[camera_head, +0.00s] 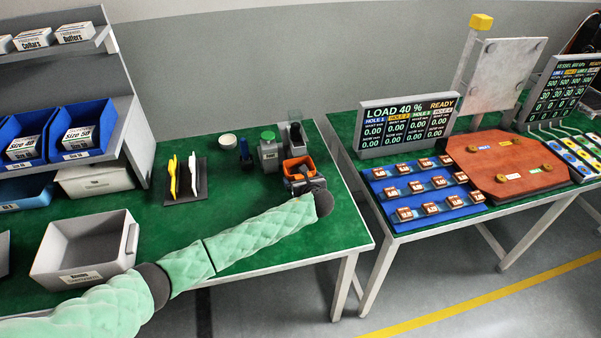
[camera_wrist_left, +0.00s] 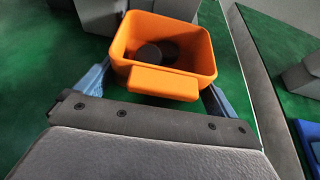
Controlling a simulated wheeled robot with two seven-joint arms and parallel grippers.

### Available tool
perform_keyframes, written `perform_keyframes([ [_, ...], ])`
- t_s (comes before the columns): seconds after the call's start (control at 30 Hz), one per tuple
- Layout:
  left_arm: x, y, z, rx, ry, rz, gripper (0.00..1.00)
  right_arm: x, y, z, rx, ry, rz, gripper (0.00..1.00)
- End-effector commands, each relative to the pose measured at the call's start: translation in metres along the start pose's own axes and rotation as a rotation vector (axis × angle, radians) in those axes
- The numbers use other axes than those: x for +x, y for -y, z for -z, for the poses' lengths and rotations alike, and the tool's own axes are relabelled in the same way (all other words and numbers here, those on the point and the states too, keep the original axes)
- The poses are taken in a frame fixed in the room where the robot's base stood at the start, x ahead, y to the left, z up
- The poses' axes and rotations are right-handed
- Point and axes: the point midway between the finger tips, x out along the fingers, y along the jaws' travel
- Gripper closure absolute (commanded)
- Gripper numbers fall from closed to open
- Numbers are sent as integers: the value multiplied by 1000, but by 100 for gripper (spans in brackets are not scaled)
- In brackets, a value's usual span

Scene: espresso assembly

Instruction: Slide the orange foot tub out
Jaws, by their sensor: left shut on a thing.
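The orange foot tub (camera_head: 291,165) stands near the right end of the left green table. In the left wrist view the tub (camera_wrist_left: 128,46) shows its open top, with dark round pieces inside and a flat orange tab at the front. My left gripper (camera_head: 301,182) reaches it from the front. In the left wrist view the blue fingers of the gripper (camera_wrist_left: 158,80) sit on either side of the tub's front, shut on it. The finger contact is partly hidden by the tub. My right gripper is not in view.
Grey units, one with a green top (camera_head: 268,135), stand close behind the tub. A dark stand (camera_head: 186,190) with yellow and white tools is to the left. A grey bin (camera_head: 83,250) sits at the front left. Green surface is clear around the table's right front corner.

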Motion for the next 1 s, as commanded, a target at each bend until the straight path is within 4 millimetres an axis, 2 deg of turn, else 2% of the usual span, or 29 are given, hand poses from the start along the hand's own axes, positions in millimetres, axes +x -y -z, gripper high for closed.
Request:
perform_keyframes([
  [0.63,-18,0,6,0,-1,0,37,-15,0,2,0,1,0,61],
  [0.87,-18,0,8,0,0,0,37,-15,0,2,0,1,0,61],
  [0.9,-18,0,8,0,0,0,1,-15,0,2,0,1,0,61],
  [1.0,-18,0,8,0,0,0,0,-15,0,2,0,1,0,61],
])
